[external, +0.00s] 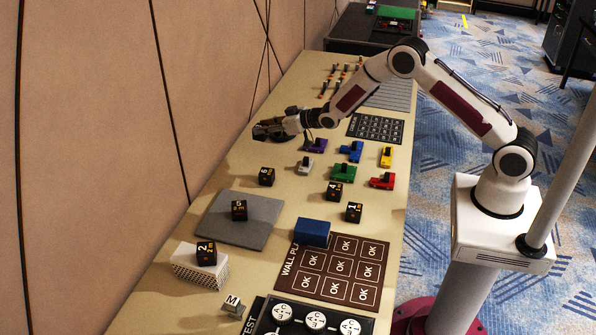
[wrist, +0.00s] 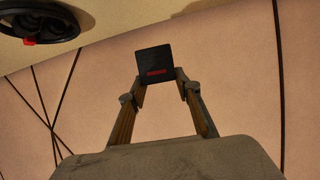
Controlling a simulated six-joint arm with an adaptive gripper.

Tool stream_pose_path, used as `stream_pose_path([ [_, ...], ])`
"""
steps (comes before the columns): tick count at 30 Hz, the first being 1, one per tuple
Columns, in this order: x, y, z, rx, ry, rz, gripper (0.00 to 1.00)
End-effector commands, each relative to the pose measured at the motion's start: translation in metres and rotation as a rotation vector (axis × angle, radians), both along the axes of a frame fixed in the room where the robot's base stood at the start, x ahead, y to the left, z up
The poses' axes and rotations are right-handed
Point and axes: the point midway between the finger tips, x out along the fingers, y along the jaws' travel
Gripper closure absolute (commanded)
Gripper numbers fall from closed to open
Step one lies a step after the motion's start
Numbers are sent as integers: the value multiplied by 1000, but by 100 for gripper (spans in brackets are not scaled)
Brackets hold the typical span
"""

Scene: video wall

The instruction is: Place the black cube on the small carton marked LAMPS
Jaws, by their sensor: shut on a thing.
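My gripper (external: 262,131) is at the far left side of the table, close to the wall, pointing left. In the wrist view its fingertips are shut on a black cube (wrist: 155,64) with a red mark on its face. In the external view the held cube is hard to tell from the dark fingers. A small white patterned carton (external: 186,271) stands at the near left, with a black cube marked 2 (external: 206,253) on its top. I cannot read LAMPS on any carton. A blue box (external: 312,232) lies to its right.
More numbered black cubes stand about: one on a grey mat (external: 262,210), others (external: 266,177) (external: 354,212) on the table. Toy cars (external: 343,172), a brown OK panel (external: 370,270) and a small M block (external: 233,304) are around. The panelled wall (external: 90,130) borders the left.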

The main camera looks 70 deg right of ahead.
Motion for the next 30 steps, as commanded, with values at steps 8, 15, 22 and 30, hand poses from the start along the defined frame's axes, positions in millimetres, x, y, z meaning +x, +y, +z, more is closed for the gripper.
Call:
stream_pose_path([
  [8,1,4,2,0,-1,5,90],
  [15,8,24,28,-1,-4,30,90],
  [22,-11,74,50,0,0,125,90],
  [30,-53,141,63,0,1,289,90],
])
